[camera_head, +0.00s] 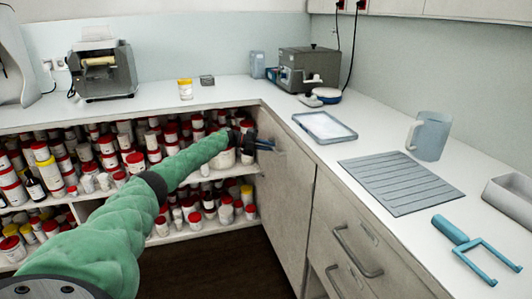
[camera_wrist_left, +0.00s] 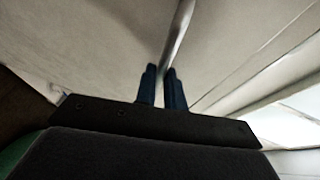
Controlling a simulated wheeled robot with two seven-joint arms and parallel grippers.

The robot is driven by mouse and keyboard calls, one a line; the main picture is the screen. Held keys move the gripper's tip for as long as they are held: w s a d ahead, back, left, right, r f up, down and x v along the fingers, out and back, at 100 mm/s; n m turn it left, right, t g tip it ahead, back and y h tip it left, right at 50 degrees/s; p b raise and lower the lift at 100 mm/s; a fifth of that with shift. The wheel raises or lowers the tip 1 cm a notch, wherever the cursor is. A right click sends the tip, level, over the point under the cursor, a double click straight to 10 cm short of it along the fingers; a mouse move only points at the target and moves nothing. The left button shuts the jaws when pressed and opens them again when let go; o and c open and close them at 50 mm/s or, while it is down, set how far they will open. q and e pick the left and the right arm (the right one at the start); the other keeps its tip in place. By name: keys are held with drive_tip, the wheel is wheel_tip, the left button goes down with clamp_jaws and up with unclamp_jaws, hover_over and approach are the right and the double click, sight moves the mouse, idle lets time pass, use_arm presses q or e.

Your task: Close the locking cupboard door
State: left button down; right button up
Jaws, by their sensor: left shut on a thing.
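The cupboard (camera_head: 100,200) stands open at the left, with its shelves in view. A pale door panel (camera_head: 287,195), which looks like the cupboard door, stands at the right end of the opening, at an angle to the shelf front. My left arm reaches across the opening, and my left gripper (camera_head: 262,145) is at the upper part of this panel. In the left wrist view the two dark fingers (camera_wrist_left: 161,75) are shut on a metal bar handle (camera_wrist_left: 180,30) on a pale panel (camera_wrist_left: 90,45). The lock is not seen. My right gripper is not in view.
The worktop above holds a tray (camera_head: 325,127), a grey ribbed mat (camera_head: 400,184), a jug (camera_head: 430,137) and a blue forked tool (camera_head: 470,243). Drawers (camera_head: 355,240) are at the right. Dark floor is open in front.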

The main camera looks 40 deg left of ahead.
use_arm(q)
drive_tip(key=shift+w+d+f+g+b, duration=0.3)
drive_tip(key=shift+w+d, duration=0.1)
drive_tip(key=shift+w+r, duration=0.1)
drive_tip(key=shift+r, duration=0.05)
drive_tip(key=shift+d+r+m, duration=0.1)
drive_tip(key=shift+m, duration=0.2)
drive_tip(key=c, duration=1.7)
unclamp_jaws()
drive_tip(key=shift+w+d, duration=0.1)
drive_tip(key=shift+w, duration=0.05)
drive_tip(key=shift+o, duration=1)
drive_tip(key=shift+w+d, duration=0.1)
drive_tip(key=shift+w, duration=0.1)
drive_tip(key=shift+s+a, duration=0.2)
drive_tip(key=v, duration=0.7)
drive_tip(key=shift+a+b, duration=0.25)
drive_tip(key=shift+b, duration=0.15)
drive_tip(key=shift+s, duration=0.1)
